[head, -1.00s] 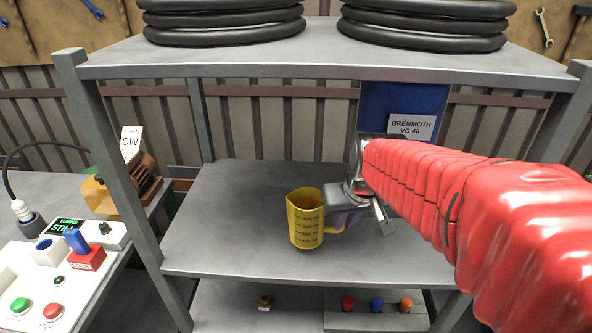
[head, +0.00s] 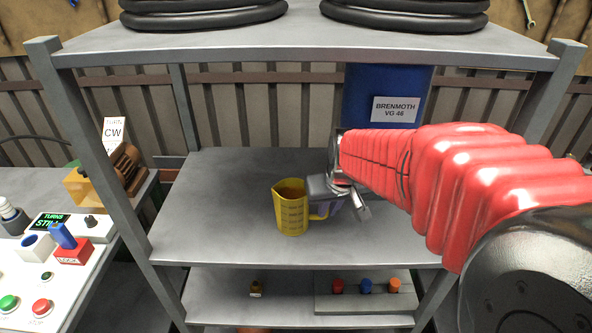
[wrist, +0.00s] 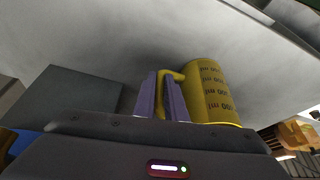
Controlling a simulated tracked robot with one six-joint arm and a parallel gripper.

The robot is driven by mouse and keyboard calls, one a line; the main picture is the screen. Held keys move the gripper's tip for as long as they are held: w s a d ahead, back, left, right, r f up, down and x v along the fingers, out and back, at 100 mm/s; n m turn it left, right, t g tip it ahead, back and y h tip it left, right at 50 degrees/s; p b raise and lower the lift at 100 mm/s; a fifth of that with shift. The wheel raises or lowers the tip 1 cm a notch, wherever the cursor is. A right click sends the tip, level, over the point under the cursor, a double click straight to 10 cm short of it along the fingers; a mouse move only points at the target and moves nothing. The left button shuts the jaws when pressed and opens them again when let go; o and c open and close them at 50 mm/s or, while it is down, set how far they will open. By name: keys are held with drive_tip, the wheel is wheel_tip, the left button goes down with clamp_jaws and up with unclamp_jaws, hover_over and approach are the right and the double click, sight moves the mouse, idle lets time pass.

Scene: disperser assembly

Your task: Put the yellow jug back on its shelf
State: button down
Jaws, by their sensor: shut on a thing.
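The yellow jug (head: 291,208), with measuring marks and brownish liquid inside, is upright at the middle shelf (head: 215,220) of the grey rack. My gripper (head: 325,206) comes from the right and is shut on the jug's handle. In the wrist view the two purple fingers (wrist: 162,98) close around the handle beside the jug's body (wrist: 208,92). I cannot tell whether the jug's base touches the shelf.
A blue container labelled BRENMOTH VG 46 (head: 385,90) stands behind my arm. Black hoses (head: 405,15) lie on the top shelf. Several small coloured items, including a blue one (head: 365,286), sit on the lower shelf. A control panel (head: 60,270) is at left. The middle shelf's left part is clear.

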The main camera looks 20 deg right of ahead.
drive_tip(key=shift+f, duration=0.1)
drive_tip(key=c, duration=1.8)
unclamp_jaws()
drive_tip(key=v, duration=1.2)
drive_tip(key=shift+s+a, duration=0.1)
drive_tip(key=shift+a, duration=0.05)
drive_tip(key=s+a+f, duration=0.2)
drive_tip(key=s+a, duration=0.2)
drive_tip(key=s, duration=0.2)
drive_tip(key=s+a+f+n+t, duration=0.1)
drive_tip(key=s+a+f, duration=0.1)
drive_tip(key=s+a, duration=0.2)
drive_tip(key=shift+s+f, duration=0.25)
drive_tip(key=shift+s, duration=0.8)
